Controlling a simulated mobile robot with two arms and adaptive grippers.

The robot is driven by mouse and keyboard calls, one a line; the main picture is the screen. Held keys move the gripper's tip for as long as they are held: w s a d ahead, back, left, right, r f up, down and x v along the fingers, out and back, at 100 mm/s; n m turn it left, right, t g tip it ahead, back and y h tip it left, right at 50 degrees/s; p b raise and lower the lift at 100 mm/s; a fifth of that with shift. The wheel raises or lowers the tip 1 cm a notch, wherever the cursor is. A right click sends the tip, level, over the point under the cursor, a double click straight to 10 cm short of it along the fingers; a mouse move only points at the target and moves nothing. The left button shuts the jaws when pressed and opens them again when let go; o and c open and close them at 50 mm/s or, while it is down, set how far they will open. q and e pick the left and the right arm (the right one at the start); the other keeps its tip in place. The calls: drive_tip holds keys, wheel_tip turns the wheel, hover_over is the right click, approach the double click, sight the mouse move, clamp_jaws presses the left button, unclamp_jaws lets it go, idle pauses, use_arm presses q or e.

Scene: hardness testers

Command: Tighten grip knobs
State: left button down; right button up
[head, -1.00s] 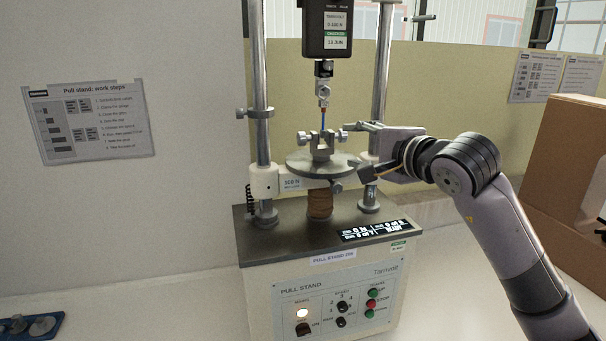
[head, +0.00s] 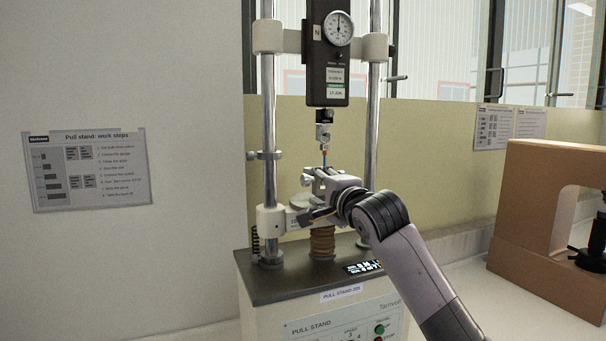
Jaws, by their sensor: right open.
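The pull stand (head: 290,285) stands on the bench with a force gauge (head: 328,80) between its two columns. A small silver knob (head: 307,180) shows at the left of the lower grip. My right gripper (head: 314,193) is open in front of the lower grip, one finger high and one low. It hides most of that grip, any knob on its right side and much of the round plate (head: 297,220). I cannot tell whether it touches a knob.
A brown bellows (head: 322,242) sits under the plate. A side knob (head: 265,155) sticks out on the left column. A brown C-shaped machine (head: 525,225) stands at the right. A work-steps sheet (head: 88,170) hangs on the left wall.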

sight(306, 181)
drive_tip(key=p+x, duration=0.2)
drive_tip(key=x, duration=0.4)
drive_tip(key=shift+w+p, duration=0.3)
drive_tip(key=shift+w, duration=0.1)
drive_tip(key=shift+w+a, duration=0.25)
drive_tip(key=shift+w, duration=0.35)
use_arm(q)
drive_tip(key=r, duration=0.3)
drive_tip(key=shift+s+a+r+p, duration=0.15)
drive_tip(key=shift+a+r+p, duration=0.15)
use_arm(e)
drive_tip(key=shift+w+f, duration=0.1)
drive_tip(key=shift+w, duration=0.15)
clamp_jaws()
use_arm(q)
drive_tip(key=shift+a, duration=0.1)
drive_tip(key=shift+r, duration=0.2)
